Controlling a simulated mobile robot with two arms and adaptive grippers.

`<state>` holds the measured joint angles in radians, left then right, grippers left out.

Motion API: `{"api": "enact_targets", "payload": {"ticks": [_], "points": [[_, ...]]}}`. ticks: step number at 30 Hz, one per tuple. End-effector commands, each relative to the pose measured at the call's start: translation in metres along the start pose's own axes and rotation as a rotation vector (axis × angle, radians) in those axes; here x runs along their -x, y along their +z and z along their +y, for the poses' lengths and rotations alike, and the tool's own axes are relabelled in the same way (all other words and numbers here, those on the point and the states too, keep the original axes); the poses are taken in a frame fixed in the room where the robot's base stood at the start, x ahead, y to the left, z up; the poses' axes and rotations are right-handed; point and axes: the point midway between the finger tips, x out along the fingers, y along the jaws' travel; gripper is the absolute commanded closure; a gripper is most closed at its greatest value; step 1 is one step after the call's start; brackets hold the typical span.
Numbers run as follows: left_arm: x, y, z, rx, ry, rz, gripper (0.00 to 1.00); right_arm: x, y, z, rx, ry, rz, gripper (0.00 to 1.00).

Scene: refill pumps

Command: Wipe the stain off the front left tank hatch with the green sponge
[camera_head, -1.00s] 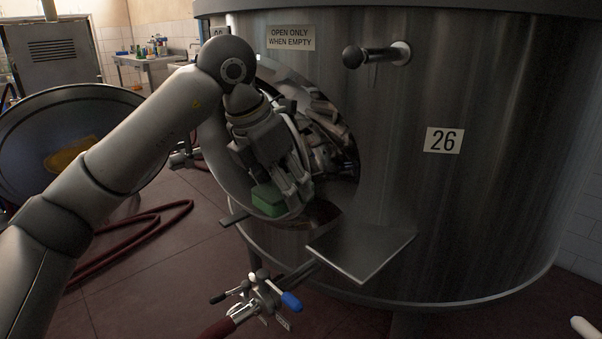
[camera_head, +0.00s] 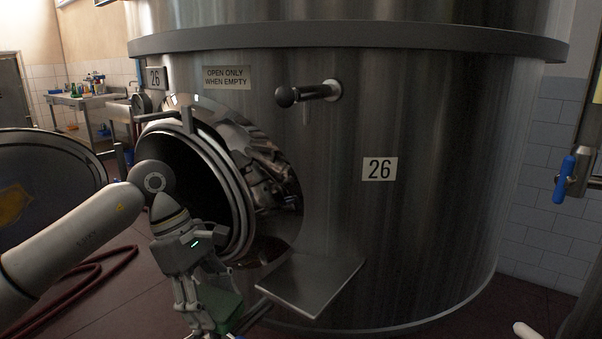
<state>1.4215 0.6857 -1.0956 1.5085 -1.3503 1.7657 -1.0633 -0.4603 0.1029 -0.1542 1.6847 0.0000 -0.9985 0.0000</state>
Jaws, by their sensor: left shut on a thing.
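My left gripper (camera_head: 206,318) is shut on the green sponge (camera_head: 223,304) low in the picture, in front of and below the round opening (camera_head: 185,165) of tank 26. The fingers partly hide the sponge. A round, dark hatch lid (camera_head: 60,160) stands open at the left edge, with a yellow-brown stain (camera_head: 14,204) on its face. The sponge is well apart from the stain, to its right. My left arm crosses in front of the lower part of the lid. My right gripper is not in view.
The steel tank (camera_head: 420,230) fills the middle. A flat metal plate (camera_head: 310,283) juts out below the opening, and a black-knobbed handle (camera_head: 308,94) sticks out above. A red hose (camera_head: 85,285) lies on the floor at left. A blue-handled valve (camera_head: 565,180) is at right.

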Motion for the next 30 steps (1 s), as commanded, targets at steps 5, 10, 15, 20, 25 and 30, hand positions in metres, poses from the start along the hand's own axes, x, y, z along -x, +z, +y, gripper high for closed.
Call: {"api": "enact_targets", "payload": {"ticks": [5, 10, 15, 20, 25, 30], "points": [[-0.020, -0.011, -0.014, -0.242, -0.105, 0.001, 0.62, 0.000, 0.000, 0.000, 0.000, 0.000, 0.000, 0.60], [-0.039, -0.021, -0.030, -0.493, -0.209, 0.001, 0.62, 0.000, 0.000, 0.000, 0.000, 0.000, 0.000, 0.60], [-0.058, -0.031, -0.048, -0.753, -0.317, 0.002, 0.62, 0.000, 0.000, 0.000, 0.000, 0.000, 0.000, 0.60], [-0.075, -0.041, -0.066, -0.987, -0.414, 0.002, 0.62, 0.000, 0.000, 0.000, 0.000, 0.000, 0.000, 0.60], [-0.068, -0.038, -0.081, -1.120, -0.465, 0.001, 0.62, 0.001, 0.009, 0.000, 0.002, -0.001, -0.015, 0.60], [-0.051, -0.025, -0.092, -1.118, -0.465, -0.001, 0.62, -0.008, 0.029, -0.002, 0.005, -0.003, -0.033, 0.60]]}}
